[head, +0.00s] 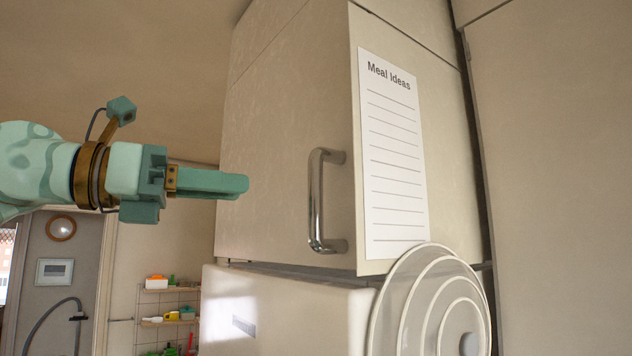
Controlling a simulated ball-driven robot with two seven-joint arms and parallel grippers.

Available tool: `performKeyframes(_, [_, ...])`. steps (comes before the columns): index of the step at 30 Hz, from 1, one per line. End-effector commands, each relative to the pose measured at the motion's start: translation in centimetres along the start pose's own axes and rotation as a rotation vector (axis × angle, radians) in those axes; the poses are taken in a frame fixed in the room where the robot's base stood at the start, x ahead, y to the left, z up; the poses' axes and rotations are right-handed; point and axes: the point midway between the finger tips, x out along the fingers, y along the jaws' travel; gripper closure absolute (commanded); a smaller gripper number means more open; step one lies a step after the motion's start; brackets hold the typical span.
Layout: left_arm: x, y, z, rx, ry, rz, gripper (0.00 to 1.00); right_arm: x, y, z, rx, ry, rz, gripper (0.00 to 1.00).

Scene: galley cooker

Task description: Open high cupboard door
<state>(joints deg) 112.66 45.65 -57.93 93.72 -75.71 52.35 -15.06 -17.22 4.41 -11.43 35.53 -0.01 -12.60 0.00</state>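The high cupboard door (275,150) is a cream panel in the middle of the head view and looks shut. A curved chrome bar handle (317,200) stands upright on it near its right edge. My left gripper (240,184), pale and dark green with a brass-coloured wrist, comes in from the left and points right. Its fingertips show against the door panel, left of the handle in the picture and not around it. The fingers overlap from this side, so I cannot tell whether there is a gap between them. My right gripper is not in view.
A "Meal Ideas" sheet (394,160) is on the cupboard's right side face. Round pale lids or plates (400,300) stand below it. A pale appliance or unit (285,310) is under the cupboard. A tall panel (560,180) stands at right. Small shelves (165,322) are far back.

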Motion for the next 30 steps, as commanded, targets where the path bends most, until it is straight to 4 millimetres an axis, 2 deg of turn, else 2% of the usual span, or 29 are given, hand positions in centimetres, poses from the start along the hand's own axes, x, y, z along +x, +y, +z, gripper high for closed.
performKeyframes(1, [1.4,-0.2,0.4,0.001,0.003,-0.005,0.63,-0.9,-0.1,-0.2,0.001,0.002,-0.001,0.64])
performKeyframes(6, [5.8,-0.2,0.6,0.000,0.000,-0.004,0.63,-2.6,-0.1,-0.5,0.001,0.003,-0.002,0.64])
performKeyframes(13, [10.3,-0.1,0.5,-0.002,-0.002,-0.003,0.63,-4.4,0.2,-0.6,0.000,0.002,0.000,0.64])
performKeyframes(18, [11.8,0.0,0.3,-0.002,-0.003,-0.001,0.63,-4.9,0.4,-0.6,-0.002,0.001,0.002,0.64])
performKeyframes(27, [12.1,0.0,0.2,-0.002,-0.004,-0.001,0.63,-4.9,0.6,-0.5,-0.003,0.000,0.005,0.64])
performKeyframes(28, [12.1,0.0,0.2,-0.002,-0.004,-0.001,0.69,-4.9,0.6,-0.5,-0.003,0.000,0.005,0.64])
performKeyframes(30, [12.1,0.0,0.2,-0.002,-0.004,-0.001,0.88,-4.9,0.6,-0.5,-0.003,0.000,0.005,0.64])
